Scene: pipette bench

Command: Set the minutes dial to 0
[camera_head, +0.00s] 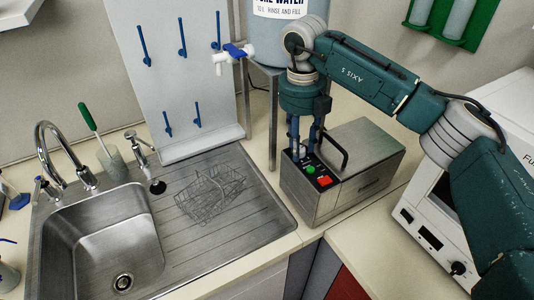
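A steel box-shaped device (372,146) with a black handle (334,148) on its lid stands on the counter, right of the sink. Its control strip on the left of the top carries a green button (310,170), a red button (324,181) and small dial parts (302,153) at the far end. My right gripper (303,147) points down at that far end, its two fingers apart on either side of the small dial. Whether they touch it is too small to tell. The dial's markings and setting are not readable. My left gripper is not in view.
A steel sink (105,240) with a wire basket (210,194) on its drainer lies to the left. A pegboard (180,80) and a water container (285,40) with a tap are behind. A white appliance (425,225) stands close on the right.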

